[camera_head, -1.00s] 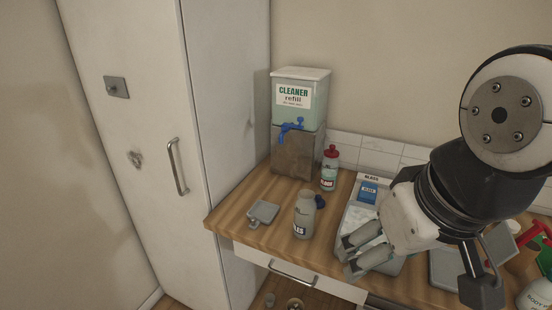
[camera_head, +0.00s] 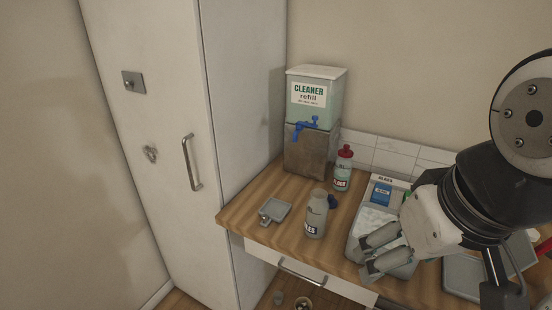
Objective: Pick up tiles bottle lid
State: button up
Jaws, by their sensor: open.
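The tiles bottle (camera_head: 315,218) is a grey, open-topped bottle standing upright on the wooden counter, with part of its label showing "ES". A small dark blue lid (camera_head: 334,202) is just behind its right side, partly hidden by the bottle; I cannot tell whether they touch. My gripper (camera_head: 364,258) is open and empty, to the right of the bottle and nearer the front. Its fingers point left, above the front of the glass tray, apart from both lid and bottle.
A cleaner refill tank (camera_head: 317,98) with a blue tap stands on a brown block (camera_head: 308,152). A red-capped bottle (camera_head: 343,171) stands behind the lid. The glass tray (camera_head: 354,226) is under my gripper. A tall cabinet (camera_head: 160,190) bounds the left.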

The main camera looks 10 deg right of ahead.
aim_at(334, 202)
jog(key=i+j+z, duration=0.5)
jog(key=i+j, duration=0.35)
jog(key=z, duration=1.15)
